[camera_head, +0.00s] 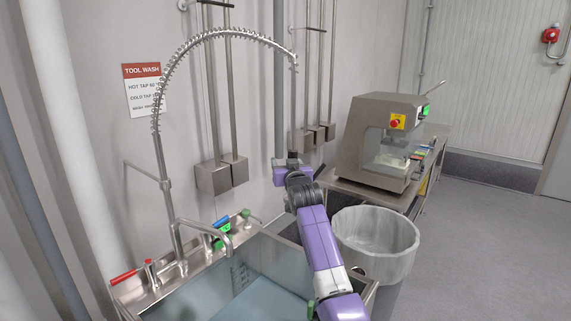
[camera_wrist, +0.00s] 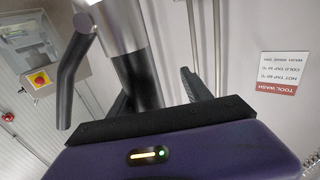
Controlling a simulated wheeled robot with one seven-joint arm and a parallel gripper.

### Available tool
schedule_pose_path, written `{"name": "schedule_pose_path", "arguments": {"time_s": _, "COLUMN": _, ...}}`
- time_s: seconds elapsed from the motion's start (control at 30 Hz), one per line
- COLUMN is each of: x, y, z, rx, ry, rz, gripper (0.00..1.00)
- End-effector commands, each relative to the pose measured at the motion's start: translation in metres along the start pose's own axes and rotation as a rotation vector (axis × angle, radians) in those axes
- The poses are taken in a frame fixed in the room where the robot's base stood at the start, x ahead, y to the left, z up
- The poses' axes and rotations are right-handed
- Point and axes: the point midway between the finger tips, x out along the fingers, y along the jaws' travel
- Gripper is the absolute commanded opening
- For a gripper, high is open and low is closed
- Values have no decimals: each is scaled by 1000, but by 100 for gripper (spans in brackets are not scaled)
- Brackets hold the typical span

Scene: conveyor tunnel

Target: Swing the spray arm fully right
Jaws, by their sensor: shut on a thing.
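The spray arm (camera_head: 158,150) is a metal riser at the sink with a spring-coiled hose. It arches up and to the right, and the coil's visible end is above my gripper. In the wrist view, my gripper (camera_wrist: 158,92) is shut on the spray handle (camera_wrist: 138,72), which has a silver body, a dark grip and a black side lever. The handle's lower part is hidden behind the gripper body. In the head view I cannot make out the handle clearly.
The metal sink (camera_head: 160,290) with its taps is at lower left. A translucent bin (camera_head: 375,240) stands right of my arm, and a grey machine (camera_head: 378,145) with a red button stands behind it. Wall boxes (camera_head: 222,175) and pipes line the back wall. Open floor is at right.

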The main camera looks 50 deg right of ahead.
Motion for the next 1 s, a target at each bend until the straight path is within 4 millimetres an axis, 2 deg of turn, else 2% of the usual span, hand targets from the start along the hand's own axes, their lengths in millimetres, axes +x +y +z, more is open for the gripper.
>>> {"name": "schedule_pose_path", "arguments": {"time_s": 0.37, "x": -4, "y": -2, "z": 1, "rx": -1, "ry": 0, "rz": -3, "gripper": 50}}
{"name": "schedule_pose_path", "arguments": {"time_s": 0.47, "x": -13, "y": -2, "z": 1, "rx": 0, "ry": 2, "rz": -3, "gripper": 50}}
{"name": "schedule_pose_path", "arguments": {"time_s": 0.8, "x": -60, "y": -1, "z": 2, "rx": 0, "ry": 1, "rz": -2, "gripper": 50}}
{"name": "schedule_pose_path", "arguments": {"time_s": 1.0, "x": -76, "y": -1, "z": 1, "rx": 0, "ry": 0, "rz": -1, "gripper": 50}}
